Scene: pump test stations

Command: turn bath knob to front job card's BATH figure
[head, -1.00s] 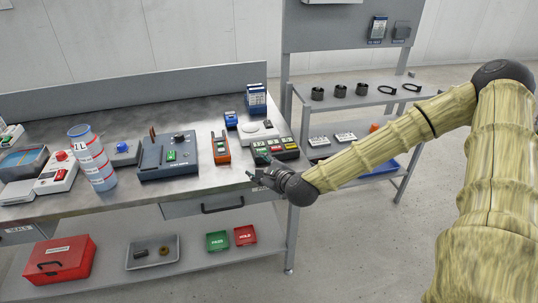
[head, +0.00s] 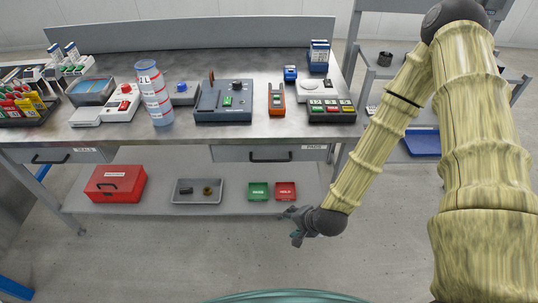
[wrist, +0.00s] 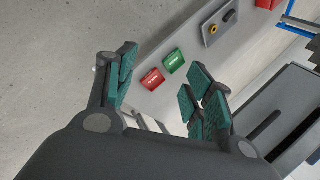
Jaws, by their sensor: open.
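A dark blue test station (head: 207,113) sits mid-bench, with a black knob (head: 238,86) on its top, a green display and an upright reddish-brown piece at its left. I cannot read any label there, so whether this is the bath knob is unclear. A blue holder of cards (head: 319,55) stands at the back right of the bench; its print is too small to read. My gripper (head: 291,226) is open and empty, low in front of the bench, well apart from the station.
An orange device (head: 277,100), a button panel (head: 332,111) and a striped cylinder (head: 154,95) stand on the bench. The lower shelf (head: 228,205) holds a red box (head: 115,183), a grey tray (head: 197,190), and green (head: 258,191) and red (head: 286,191) bins. Floor before the bench is clear.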

